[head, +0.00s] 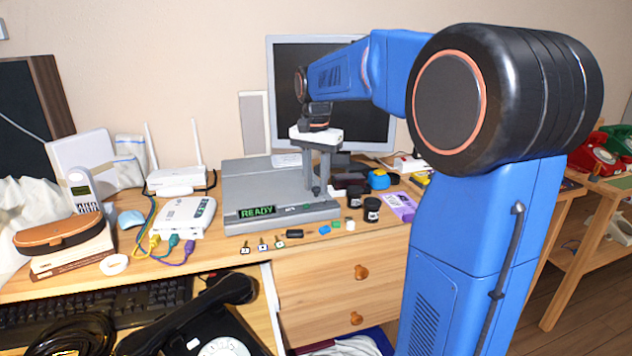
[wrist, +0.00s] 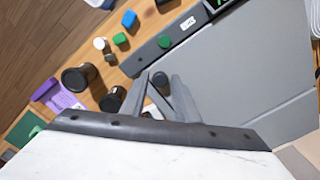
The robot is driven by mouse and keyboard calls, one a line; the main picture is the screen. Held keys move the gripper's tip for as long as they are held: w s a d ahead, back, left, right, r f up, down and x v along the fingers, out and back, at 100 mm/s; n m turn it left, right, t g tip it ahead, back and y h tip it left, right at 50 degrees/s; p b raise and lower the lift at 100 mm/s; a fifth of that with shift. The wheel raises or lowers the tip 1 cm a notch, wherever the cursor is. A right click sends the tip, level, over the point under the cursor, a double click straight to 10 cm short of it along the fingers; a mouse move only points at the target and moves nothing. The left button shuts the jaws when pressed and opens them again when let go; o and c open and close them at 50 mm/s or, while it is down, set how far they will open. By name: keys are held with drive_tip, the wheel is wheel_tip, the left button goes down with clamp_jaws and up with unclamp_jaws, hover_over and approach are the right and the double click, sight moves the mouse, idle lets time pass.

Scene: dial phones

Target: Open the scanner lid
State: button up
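The grey scanner (head: 262,217) stands on the wooden desk, with a lit green READY display (head: 257,212) on its front strip. Its flat grey lid (head: 255,180) lies shut; in the wrist view the lid (wrist: 245,75) fills the right side. A green button (wrist: 165,42) sits on the front strip. My gripper (head: 322,190) points down over the scanner's right side, close to the lid's right edge. In the wrist view its two fingers (wrist: 162,80) are a little apart, with a small dark spot between them. I cannot tell whether they touch the scanner.
Black jars (head: 371,209) and a purple packet (head: 399,206) lie right of the scanner. Small colored blocks (head: 324,229) line the desk's front edge. A white router (head: 184,216) with cables is at left. A monitor (head: 385,125) stands behind.

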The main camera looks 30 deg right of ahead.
clamp_jaws()
drive_tip(key=shift+r, duration=0.1)
